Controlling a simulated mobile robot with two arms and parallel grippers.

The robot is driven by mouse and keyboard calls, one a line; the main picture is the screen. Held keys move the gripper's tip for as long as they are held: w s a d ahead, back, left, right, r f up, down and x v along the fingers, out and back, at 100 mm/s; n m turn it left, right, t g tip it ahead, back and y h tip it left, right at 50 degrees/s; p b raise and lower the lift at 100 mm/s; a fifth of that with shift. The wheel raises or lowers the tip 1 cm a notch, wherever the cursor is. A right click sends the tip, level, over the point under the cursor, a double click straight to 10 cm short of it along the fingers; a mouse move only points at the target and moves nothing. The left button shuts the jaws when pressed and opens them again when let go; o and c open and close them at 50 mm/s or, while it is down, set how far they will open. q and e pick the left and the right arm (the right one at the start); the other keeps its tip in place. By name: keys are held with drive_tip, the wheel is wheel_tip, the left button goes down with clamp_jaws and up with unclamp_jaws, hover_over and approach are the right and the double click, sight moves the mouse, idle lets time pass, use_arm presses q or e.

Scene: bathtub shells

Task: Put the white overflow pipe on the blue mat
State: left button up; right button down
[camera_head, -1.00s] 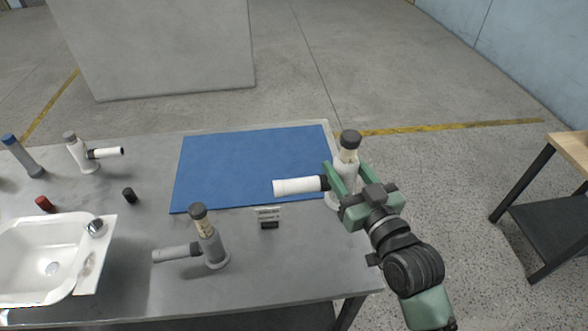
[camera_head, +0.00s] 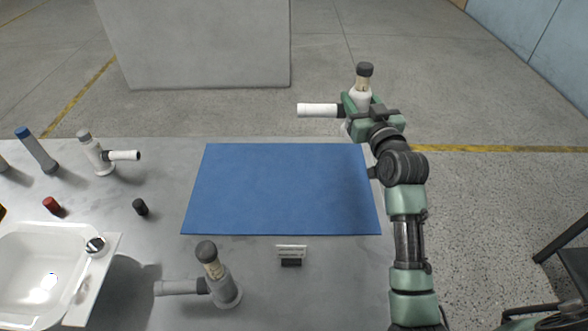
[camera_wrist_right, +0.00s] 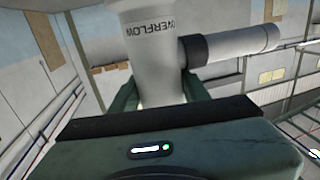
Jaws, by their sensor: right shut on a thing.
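The white overflow pipe (camera_head: 320,110) has a dark cap and a white side arm pointing left. My right gripper (camera_head: 358,103) is shut on its body and holds it upright, near the far right corner of the blue mat. The right wrist view shows the pipe (camera_wrist_right: 152,55) between the fingers, with "OVERFLOW" printed on it. The blue mat (camera_head: 283,190) lies flat and bare on the grey table. My left gripper is not in view.
A grey pipe (camera_head: 222,285) with a side arm stands in front of the mat, beside a small label stand (camera_head: 291,252). Another white pipe (camera_head: 101,158) stands at the left. A white basin (camera_head: 40,265), a black cap (camera_head: 140,207) and a red cap (camera_head: 53,206) are also left.

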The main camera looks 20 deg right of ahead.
drive_tip(key=shift+f, duration=0.25)
wheel_tip(320, 180, down, 19)
drive_tip(key=shift+s+f+b, duration=0.15)
drive_tip(key=shift+b, duration=0.4)
